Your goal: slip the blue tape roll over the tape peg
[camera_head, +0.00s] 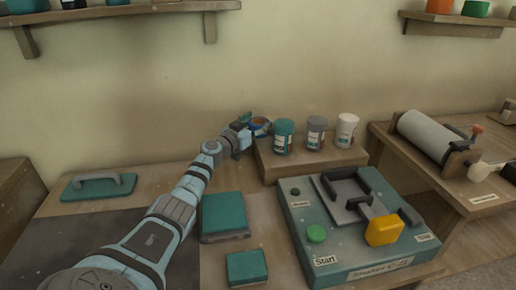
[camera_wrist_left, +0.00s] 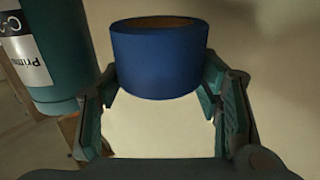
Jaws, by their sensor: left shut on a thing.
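The blue tape roll (camera_wrist_left: 158,62) is held between the two fingers of my left gripper (camera_wrist_left: 158,88). Its brown inner edge shows at the top in the left wrist view. In the head view my left gripper (camera_head: 246,127) reaches to the left end of the wooden riser, with the tape roll (camera_head: 262,130) at its tip. The roll is next to a teal can, in front of the wall. I cannot make out the tape peg in either view. My right gripper is not in view.
A teal can (camera_head: 284,136), a grey can (camera_head: 316,132) and a white can (camera_head: 346,130) stand on the wooden riser (camera_head: 300,163). The teal can (camera_wrist_left: 50,55) is close left in the wrist view. A shaker machine (camera_head: 345,240) stands in front; teal boxes (camera_head: 224,213) lie below my arm.

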